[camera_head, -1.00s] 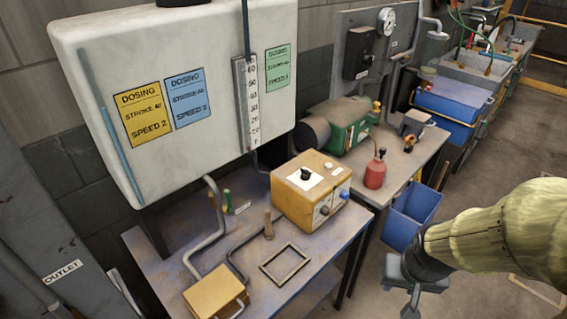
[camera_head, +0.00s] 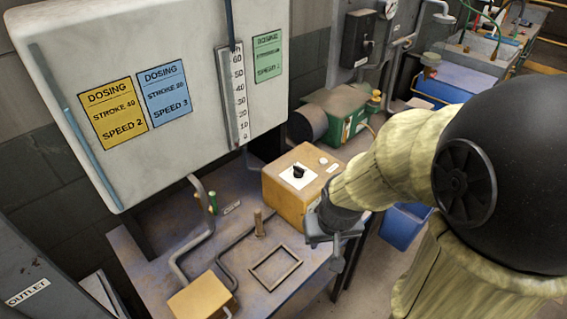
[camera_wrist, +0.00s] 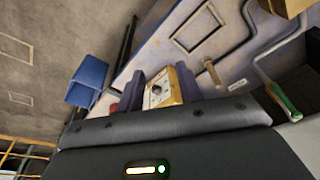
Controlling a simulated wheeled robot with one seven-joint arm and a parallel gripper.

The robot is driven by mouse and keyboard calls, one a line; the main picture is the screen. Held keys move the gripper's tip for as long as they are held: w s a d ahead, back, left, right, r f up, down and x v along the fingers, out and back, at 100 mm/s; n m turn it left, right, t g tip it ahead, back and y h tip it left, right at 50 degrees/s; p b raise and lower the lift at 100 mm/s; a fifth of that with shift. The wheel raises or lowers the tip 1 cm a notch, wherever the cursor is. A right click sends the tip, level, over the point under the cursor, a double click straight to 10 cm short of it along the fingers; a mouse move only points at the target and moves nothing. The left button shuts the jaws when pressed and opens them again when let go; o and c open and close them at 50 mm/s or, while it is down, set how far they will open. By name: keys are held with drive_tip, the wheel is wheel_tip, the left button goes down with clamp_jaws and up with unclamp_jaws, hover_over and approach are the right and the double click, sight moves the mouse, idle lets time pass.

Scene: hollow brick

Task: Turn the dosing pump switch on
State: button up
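The dosing pump is a yellow box (camera_head: 290,187) on the grey-blue table. A black knob (camera_head: 299,171) sits on a white plate on its top. My gripper (camera_head: 338,264) is in front of the pump's right front side, fingers pointing down, apart from the top knob. It hides most of the front face and its controls. The gripper is open and empty. I cannot tell which control is the switch or its state.
The table (camera_head: 225,262) carries a square frame (camera_head: 275,268), a small yellow box (camera_head: 201,296), bent pipes and a wooden peg (camera_head: 259,222). A white tank (camera_head: 200,60) with dosing cards stands behind. A blue bin (camera_head: 401,228) and a green motor (camera_head: 340,118) are to the right.

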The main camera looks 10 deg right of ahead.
drive_tip(key=o, duration=0.3)
drive_tip(key=shift+w+r, duration=0.1)
drive_tip(key=shift+w, duration=0.05)
drive_tip(key=shift+o, duration=0.2)
wheel_tip(320, 180, up, 12)
drive_tip(key=n+g+p, duration=0.3)
drive_tip(key=n+p, duration=0.4)
drive_tip(key=p, duration=0.6)
hover_over(299, 167)
wheel_tip(299, 167, down, 18)
drive_tip(key=p, duration=0.5)
drive_tip(key=shift+r, duration=0.35)
drive_tip(key=shift+c, duration=0.6)
drive_tip(key=c, duration=0.9)
